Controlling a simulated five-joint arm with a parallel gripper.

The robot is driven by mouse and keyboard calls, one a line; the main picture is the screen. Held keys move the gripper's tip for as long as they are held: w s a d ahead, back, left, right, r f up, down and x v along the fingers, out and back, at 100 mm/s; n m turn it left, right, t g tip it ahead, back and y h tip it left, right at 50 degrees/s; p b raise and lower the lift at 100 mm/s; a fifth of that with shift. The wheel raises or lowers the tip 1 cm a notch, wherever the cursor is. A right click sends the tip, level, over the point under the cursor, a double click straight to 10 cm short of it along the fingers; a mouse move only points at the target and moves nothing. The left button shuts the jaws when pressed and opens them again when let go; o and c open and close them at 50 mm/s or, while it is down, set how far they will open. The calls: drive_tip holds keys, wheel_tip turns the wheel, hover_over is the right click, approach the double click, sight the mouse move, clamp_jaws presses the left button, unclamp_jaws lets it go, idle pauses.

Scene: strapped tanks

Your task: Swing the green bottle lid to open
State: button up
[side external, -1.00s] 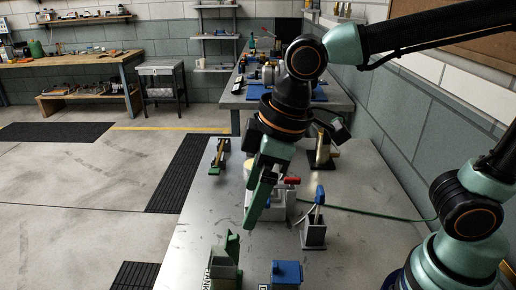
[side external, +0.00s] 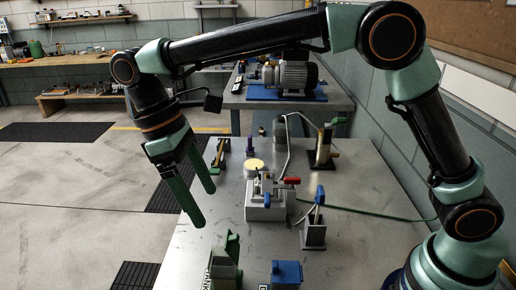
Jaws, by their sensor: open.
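A grey tank with a green top (side external: 226,262) stands at the front of the metal table, partly cut off by the bottom edge. The green part has a raised, angled piece at its right; I cannot tell how far the lid stands open. A similar tank with a blue top (side external: 286,274) stands to its right. My gripper (side external: 204,207) has long green fingers, spread apart and empty. It hangs near the table's left edge, above and to the left of the green-topped tank, apart from it.
A grey valve block (side external: 266,205) with red and blue handles sits mid-table. A grey holder with a blue-handled item (side external: 315,225) stands to its right. A green and brown clamp-like piece (side external: 219,155) lies at the back left. A green hose runs off right.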

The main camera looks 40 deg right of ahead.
sight(227, 238)
drive_tip(key=x, duration=1.2)
drive_tip(key=shift+w+d+f, duration=0.15)
drive_tip(key=shift+d+f, duration=0.05)
drive_tip(key=shift+d, duration=0.15)
